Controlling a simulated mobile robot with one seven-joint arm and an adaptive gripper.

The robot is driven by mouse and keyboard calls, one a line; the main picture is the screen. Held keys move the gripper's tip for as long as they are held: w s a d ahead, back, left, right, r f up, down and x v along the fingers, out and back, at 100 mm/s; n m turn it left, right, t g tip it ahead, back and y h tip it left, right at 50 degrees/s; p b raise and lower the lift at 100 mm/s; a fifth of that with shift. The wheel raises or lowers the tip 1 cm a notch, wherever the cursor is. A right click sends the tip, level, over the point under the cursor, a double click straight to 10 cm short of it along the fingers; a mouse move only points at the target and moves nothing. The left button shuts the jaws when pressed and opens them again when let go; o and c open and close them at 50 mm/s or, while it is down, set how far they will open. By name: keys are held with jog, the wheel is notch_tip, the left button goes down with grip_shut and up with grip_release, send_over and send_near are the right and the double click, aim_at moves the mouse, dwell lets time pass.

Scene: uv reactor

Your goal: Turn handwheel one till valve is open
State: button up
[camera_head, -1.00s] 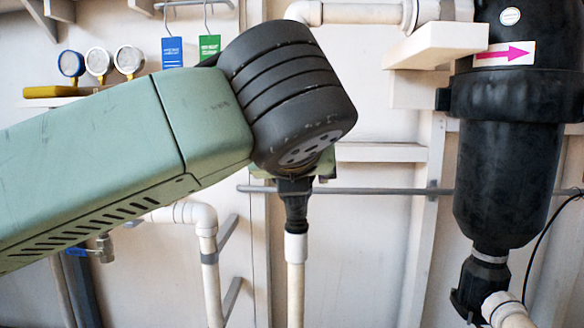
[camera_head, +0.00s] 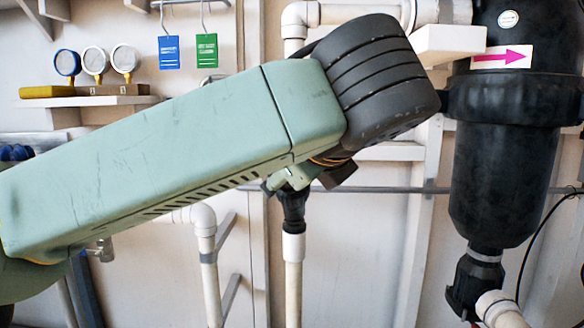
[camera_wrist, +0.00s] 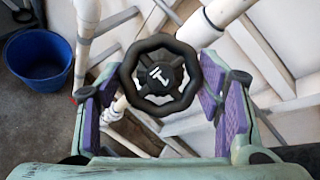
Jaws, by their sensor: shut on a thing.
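Handwheel one (camera_wrist: 174,94) is a black round wheel with a lobed rim, spokes and a white mark on its hub. In the wrist view it sits between the two purple-padded fingers of my gripper (camera_wrist: 162,90), which is shut on its rim. The white mark looks tilted. In the head view, my forearm and black wrist joint hide the wheel. Part of my gripper (camera_head: 290,178) shows below the wrist, just above the black valve body (camera_head: 293,210) on a white vertical pipe. Whether the valve is open cannot be seen.
A large black filter housing (camera_head: 500,180) with a pink arrow label stands at the right. Several gauges (camera_head: 95,62) sit on a shelf at the left, near hanging blue and green tags. White pipes run around the valve. A blue bucket (camera_wrist: 38,57) stands on the floor.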

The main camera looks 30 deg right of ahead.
jog(key=shift+s+f, duration=0.1)
dwell(0.4)
jog(key=o, duration=0.8)
jog(key=shift+d, duration=0.1)
jog(key=shift+o, duration=0.2)
